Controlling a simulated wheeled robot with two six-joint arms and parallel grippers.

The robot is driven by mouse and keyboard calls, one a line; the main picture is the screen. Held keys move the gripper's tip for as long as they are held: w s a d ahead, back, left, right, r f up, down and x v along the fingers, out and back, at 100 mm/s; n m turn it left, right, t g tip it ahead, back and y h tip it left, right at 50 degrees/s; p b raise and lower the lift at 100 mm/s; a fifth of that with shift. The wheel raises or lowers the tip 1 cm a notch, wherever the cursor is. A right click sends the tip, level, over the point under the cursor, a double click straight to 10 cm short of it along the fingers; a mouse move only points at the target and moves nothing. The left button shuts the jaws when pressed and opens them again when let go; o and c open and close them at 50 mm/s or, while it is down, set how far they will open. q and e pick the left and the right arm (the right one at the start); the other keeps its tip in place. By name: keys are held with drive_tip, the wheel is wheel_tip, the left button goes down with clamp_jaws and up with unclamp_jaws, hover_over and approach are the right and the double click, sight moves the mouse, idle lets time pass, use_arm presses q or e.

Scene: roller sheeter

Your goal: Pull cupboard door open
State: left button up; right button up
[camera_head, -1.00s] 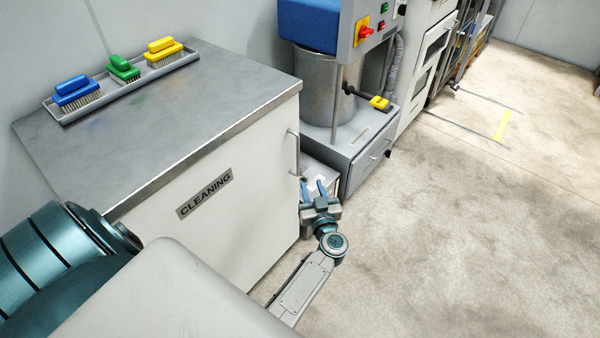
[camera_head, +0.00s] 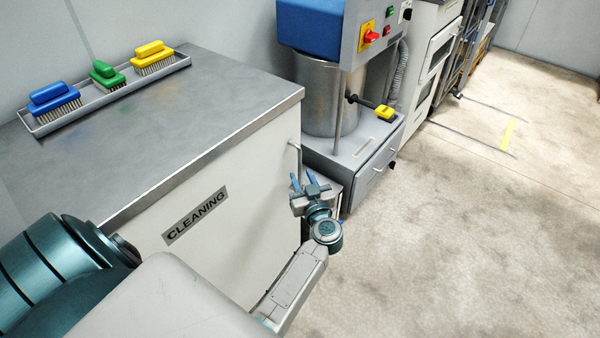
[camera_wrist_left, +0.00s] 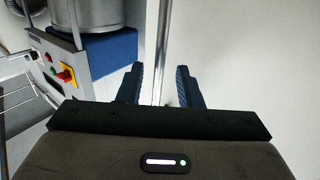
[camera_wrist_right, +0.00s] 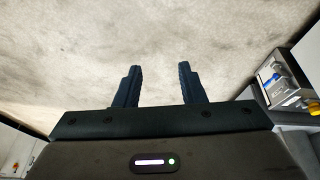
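The white cupboard door (camera_head: 240,205) with the "CLEANING" label (camera_head: 195,215) stands under a steel top in the head view. No gap shows along its visible edges. Its upright bar handle (camera_head: 298,158) is near the door's right edge; the lower part is hidden behind my left gripper (camera_head: 303,178). In the left wrist view the handle bar (camera_wrist_left: 161,45) runs between the two fingers of my left gripper (camera_wrist_left: 158,76). The fingers are open, with space on both sides of the bar. My right gripper (camera_wrist_right: 160,76) is open and empty above the floor, outside the head view.
A tray (camera_head: 115,97) with blue, green and yellow brushes lies on the cupboard's steel top (camera_head: 200,110). A machine with a grey drawer base (camera_head: 365,160) stands close beyond the handle side. The concrete floor (camera_head: 450,240) on the right is clear.

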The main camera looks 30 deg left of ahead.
use_arm(q)
drive_tip(key=shift+x, duration=0.9)
drive_tip(key=shift+d, duration=0.1)
clamp_jaws()
